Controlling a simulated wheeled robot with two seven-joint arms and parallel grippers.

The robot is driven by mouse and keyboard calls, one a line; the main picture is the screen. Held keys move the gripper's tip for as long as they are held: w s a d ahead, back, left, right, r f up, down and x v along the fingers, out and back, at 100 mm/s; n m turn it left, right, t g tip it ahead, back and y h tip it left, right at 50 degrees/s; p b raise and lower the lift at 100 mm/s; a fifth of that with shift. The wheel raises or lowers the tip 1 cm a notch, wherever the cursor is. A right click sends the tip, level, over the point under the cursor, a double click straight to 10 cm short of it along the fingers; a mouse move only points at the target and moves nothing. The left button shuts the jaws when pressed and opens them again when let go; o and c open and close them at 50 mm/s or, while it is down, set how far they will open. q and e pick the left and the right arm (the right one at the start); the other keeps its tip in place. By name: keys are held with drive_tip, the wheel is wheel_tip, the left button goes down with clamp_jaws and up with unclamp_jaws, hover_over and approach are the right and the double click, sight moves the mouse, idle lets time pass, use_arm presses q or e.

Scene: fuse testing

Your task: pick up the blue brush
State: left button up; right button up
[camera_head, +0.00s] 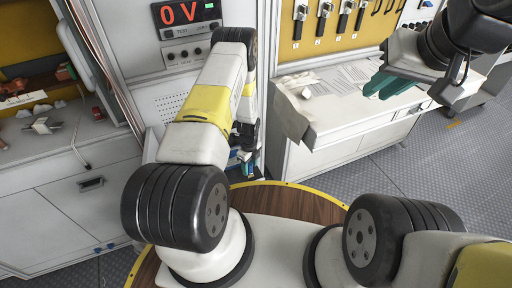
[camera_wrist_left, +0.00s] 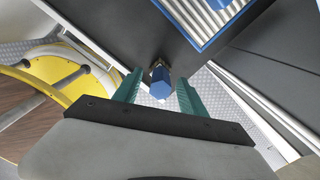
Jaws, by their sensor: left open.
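A blue, faceted piece (camera_wrist_left: 160,90) with a dark fitting behind it shows in the left wrist view. It looks like the blue brush seen end-on; its bristles are not visible. My left gripper (camera_wrist_left: 159,80) is open, with a teal finger on each side of this piece and a gap on both sides. In the head view my left gripper (camera_head: 243,158) is low beside the test cabinet, partly hidden by my arm, with small blue bits showing there. My right gripper (camera_head: 388,84) is raised at the upper right, with teal fingers close together; its opening is unclear.
A blue-rimmed ribbed panel (camera_wrist_left: 205,18) lies just beyond the left gripper. The test cabinet with a "0 V" display (camera_head: 186,13) stands close to my left arm. A white bench (camera_head: 345,112) with papers is right of it. Open floor (camera_head: 440,165) lies at right.

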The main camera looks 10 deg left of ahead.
use_arm(q)
drive_tip(key=shift+f, duration=0.85)
clamp_jaws()
drive_tip(key=shift+r, duration=0.1)
